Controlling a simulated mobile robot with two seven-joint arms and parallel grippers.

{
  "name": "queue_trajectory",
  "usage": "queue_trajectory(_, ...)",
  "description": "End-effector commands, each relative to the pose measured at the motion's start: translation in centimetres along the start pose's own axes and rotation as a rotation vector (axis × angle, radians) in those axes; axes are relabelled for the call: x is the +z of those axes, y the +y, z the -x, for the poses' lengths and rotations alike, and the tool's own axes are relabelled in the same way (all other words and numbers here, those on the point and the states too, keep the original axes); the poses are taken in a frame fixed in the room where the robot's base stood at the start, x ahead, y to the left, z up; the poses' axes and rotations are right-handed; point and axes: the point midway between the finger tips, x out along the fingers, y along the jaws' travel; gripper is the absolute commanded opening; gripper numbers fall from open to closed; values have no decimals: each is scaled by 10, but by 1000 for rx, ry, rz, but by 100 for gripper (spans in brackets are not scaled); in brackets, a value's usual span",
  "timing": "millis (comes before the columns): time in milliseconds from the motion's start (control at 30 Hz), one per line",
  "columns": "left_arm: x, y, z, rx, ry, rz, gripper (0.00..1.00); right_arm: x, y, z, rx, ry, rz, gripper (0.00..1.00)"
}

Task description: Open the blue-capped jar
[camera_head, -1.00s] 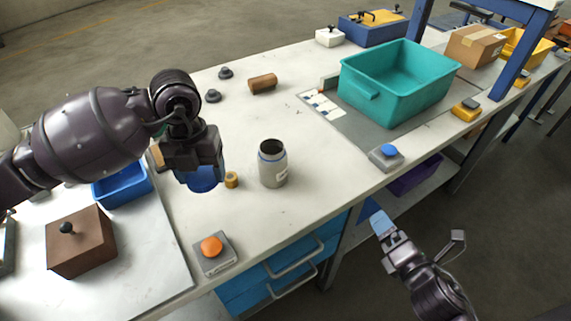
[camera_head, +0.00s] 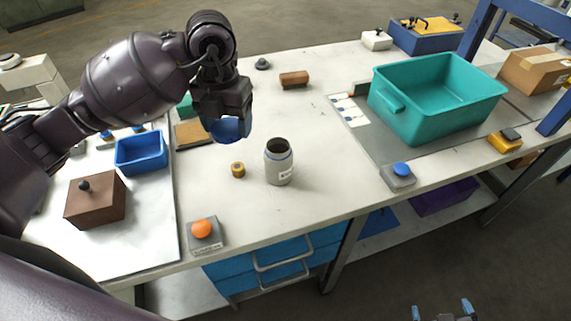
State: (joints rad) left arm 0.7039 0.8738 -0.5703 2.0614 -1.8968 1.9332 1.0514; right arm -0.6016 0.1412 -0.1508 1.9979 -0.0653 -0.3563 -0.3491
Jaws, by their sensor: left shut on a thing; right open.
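The jar (camera_head: 279,166) stands upright on the white table in the middle of the view. It is grey with a small label, and its mouth is open and dark inside. My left gripper (camera_head: 226,120) is above and to the left of the jar, apart from it. It is shut on the blue cap (camera_head: 231,130), which is held clear of the jar; the fingers partly hide the cap. My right gripper (camera_head: 441,309) shows at the bottom edge, in front of the table, with its blue fingertips apart and nothing between them.
A small yellow-brown ring (camera_head: 238,170) lies left of the jar. An orange-button box (camera_head: 205,236) and a blue-button box (camera_head: 398,175) are near the front edge. A teal bin (camera_head: 437,98) stands right. A brown lidded box (camera_head: 96,200) and blue tray (camera_head: 141,153) are left.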

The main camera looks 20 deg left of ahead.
Motion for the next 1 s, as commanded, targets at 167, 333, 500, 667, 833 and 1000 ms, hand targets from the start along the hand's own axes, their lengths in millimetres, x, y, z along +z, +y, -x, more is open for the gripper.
queue_trajectory(167, -2, 3, 2, 5, -9, -6, 37, 4, -4, -1, -22, -10, -219, 99)
queue_trajectory(333, -3, 5, 1, 9, -18, -7, 37, 4, -5, -1, -27, -14, -349, 99)
queue_trajectory(500, -3, 5, -1, 13, -25, -8, 37, 4, -5, -1, -26, -16, -403, 99)
queue_trajectory(667, -3, 5, -23, 14, -26, -6, 37, 6, -6, -1, -27, -17, -412, 99)
queue_trajectory(833, -2, 6, -60, 14, -25, -6, 37, 8, -7, -2, -27, -18, -410, 99)
queue_trajectory(1000, -1, 7, -97, 14, -24, -6, 37, 10, -8, -3, -28, -20, -409, 99)
